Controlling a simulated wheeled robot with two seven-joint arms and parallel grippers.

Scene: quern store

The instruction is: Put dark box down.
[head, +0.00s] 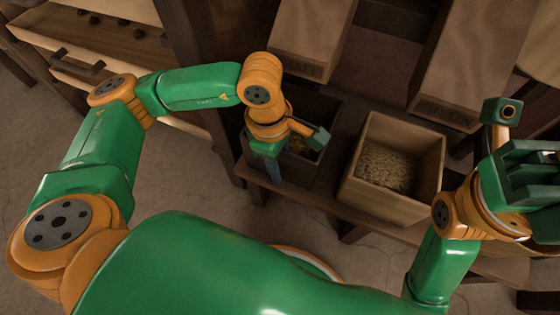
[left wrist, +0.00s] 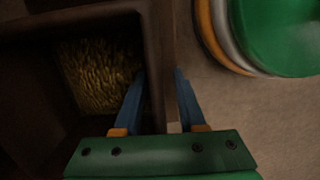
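The dark box (head: 313,169) is open-topped and stands at the bench, left of a lighter box. In the left wrist view the dark box (left wrist: 158,40) shows yellowish grain inside. My left gripper (head: 274,172) is at the box's near left part, fingers pointing down. In the left wrist view my left gripper (left wrist: 160,78) straddles the box wall, one blue finger inside and one outside, both close against it. It looks shut on the wall. Whether the box's underside touches the bench is hidden. My right gripper (head: 530,165) is at the right edge, away from the box; its fingers are unclear.
A lighter wooden box (head: 428,165) with grain stands close to the right on the bench (head: 335,205). Sloping wooden chutes (head: 312,35) hang above and behind. A cabinet with an open drawer (head: 120,72) is at upper left. Bare floor (head: 200,190) lies in front.

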